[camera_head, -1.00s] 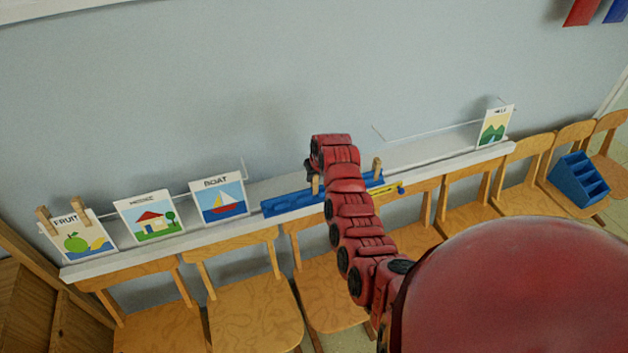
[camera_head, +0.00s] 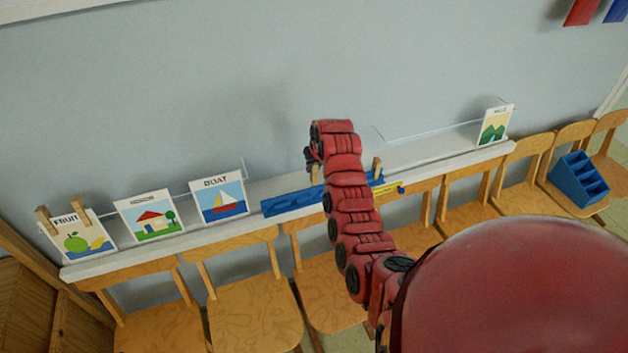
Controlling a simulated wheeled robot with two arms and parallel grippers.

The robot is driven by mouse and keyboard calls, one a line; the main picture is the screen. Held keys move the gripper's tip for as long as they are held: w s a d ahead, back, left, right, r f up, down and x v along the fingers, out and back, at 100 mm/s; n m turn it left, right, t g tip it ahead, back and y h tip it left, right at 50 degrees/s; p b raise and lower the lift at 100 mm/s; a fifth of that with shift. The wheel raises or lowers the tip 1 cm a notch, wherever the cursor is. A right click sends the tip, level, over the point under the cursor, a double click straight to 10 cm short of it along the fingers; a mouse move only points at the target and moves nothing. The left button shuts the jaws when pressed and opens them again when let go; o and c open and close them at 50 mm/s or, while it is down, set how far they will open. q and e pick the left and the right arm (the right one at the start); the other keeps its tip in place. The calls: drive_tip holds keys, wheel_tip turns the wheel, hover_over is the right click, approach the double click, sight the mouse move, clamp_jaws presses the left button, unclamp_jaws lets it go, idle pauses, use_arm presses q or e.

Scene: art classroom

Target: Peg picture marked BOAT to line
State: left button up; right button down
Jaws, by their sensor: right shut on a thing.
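A thin white line (camera_head: 432,132) runs above the shelf, partly hidden behind my arm. My right gripper (camera_head: 313,166) is above the blue peg rack (camera_head: 288,204), shut on a wooden peg (camera_head: 315,175); its fingertips are mostly hidden by my wrist. Another wooden peg (camera_head: 376,166) stands at the rack's right end. My left gripper is out of view.
The FRUIT picture (camera_head: 77,240) has two pegs at its top. A house picture (camera_head: 150,217) and a hills picture (camera_head: 495,127) also stand on the shelf. Wooden chairs (camera_head: 252,305) line its front. A blue stepped box (camera_head: 578,180) is at right.

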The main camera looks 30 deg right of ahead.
drive_tip(key=shift+s+a+r+p, duration=0.15)
drive_tip(key=shift+s+r+p, duration=0.05)
drive_tip(key=shift+s, duration=0.5)
drive_tip(key=shift+s+a+r+p, duration=0.15)
drive_tip(key=shift+s, duration=0.55)
drive_tip(key=shift+s+a+r, duration=0.1)
drive_tip(key=shift+s+a, duration=0.05)
drive_tip(key=shift+s, duration=0.35)
drive_tip(key=shift+s+a+r, duration=0.1)
drive_tip(key=shift+s, duration=0.4)
